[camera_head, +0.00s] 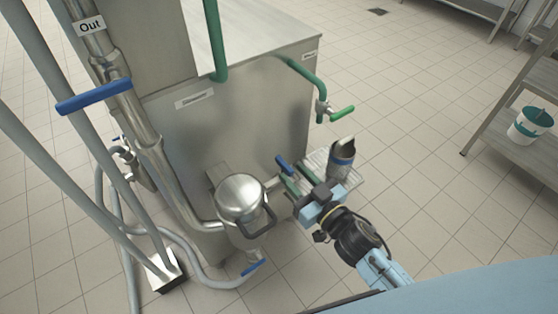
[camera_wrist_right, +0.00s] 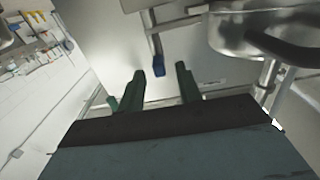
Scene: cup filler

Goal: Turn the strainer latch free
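The strainer is a round metal pot with a shiny lid (camera_head: 240,192), low at the machine's front; its side shows at the upper right of the right wrist view (camera_wrist_right: 228,40). A dark loop handle, probably the latch (camera_head: 264,222), curves over its right side and also shows in the wrist view (camera_wrist_right: 290,47). My right gripper (camera_head: 293,178) is right of the strainer, apart from it. Its two green fingers are spread with nothing between them (camera_wrist_right: 160,72). A blue valve handle (camera_head: 284,165) is just beyond the fingertips. My left gripper is not in view.
The steel machine (camera_head: 240,120) stands behind the strainer. A metal cup (camera_head: 341,160) stands on a slatted ledge near my right gripper. Another blue handle (camera_head: 252,267) sits below the strainer.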

